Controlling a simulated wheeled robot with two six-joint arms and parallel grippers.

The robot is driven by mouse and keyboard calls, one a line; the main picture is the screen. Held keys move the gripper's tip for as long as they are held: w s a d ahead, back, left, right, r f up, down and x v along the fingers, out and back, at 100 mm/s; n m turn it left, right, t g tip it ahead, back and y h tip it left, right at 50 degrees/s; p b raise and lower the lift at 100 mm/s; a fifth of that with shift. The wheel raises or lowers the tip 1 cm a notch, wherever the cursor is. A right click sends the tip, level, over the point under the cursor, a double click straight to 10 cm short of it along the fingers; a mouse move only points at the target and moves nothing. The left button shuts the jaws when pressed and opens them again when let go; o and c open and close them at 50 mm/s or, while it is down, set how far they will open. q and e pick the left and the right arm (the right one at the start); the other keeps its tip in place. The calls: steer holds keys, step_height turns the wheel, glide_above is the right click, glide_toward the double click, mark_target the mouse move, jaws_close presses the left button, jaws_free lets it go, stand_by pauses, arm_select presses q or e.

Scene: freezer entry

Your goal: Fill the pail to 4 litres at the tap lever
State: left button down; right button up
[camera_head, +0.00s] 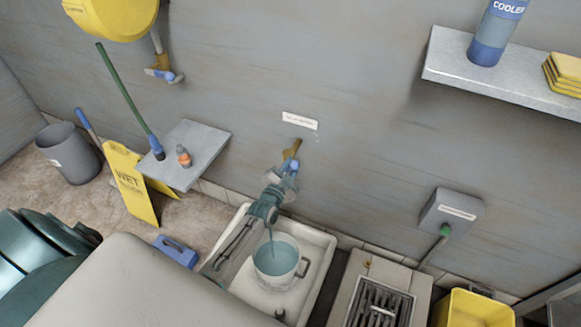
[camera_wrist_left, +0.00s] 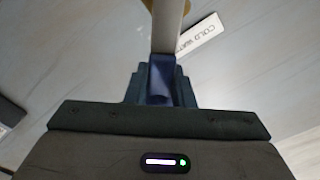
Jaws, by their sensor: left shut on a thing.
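The pail (camera_head: 262,279) is white with a dark handle and stands upright in the white sink. Bluish water lies inside it, and a thin stream falls into it from above. I cannot read a level mark. The brass-coloured tap (camera_head: 291,150) is on the wall above, with a blue lever (camera_head: 291,167). My left gripper (camera_head: 284,181) is shut on the lever. In the left wrist view, the blue lever (camera_wrist_left: 161,78) sits between my jaws. My arm hides the tap's spout. My right gripper is not in view.
The white sink (camera_head: 322,262) surrounds the pail. A grey shelf (camera_head: 205,146) with a small bottle is at left, with a yellow wet-floor sign (camera_head: 130,186) below. A floor grate (camera_head: 382,308) and yellow bucket (camera_head: 470,309) are at right. A label (camera_wrist_left: 203,31) reads "COLD WAT".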

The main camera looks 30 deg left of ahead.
arm_select(q)
steer(key=shift+d+f+m+p, duration=0.1)
steer(key=shift+d+m+p, duration=0.05)
steer(key=shift+m+p, duration=0.25)
steer(key=shift+d+f+m+p, duration=0.2)
steer(key=shift+d+m+p, duration=0.05)
steer(key=shift+m+p, duration=0.3)
steer(key=shift+d+f+m, duration=0.15)
steer(key=shift+f+m, duration=0.05)
steer(key=shift+m, duration=0.25)
steer(key=shift+d+f+m, duration=0.2)
steer(key=shift+f+m, duration=0.5)
steer(key=shift+m, duration=0.5)
steer(key=shift+d+f+m, duration=0.2)
steer(key=shift+f+m, duration=0.45)
steer(key=shift+m, duration=0.55)
steer(key=shift+d+f+m, duration=0.2)
steer(key=shift+f+m, duration=0.5)
steer(key=shift+m, duration=0.5)
steer(key=c, duration=1.2)
jaws_free()
steer(key=shift+c, duration=0.2)
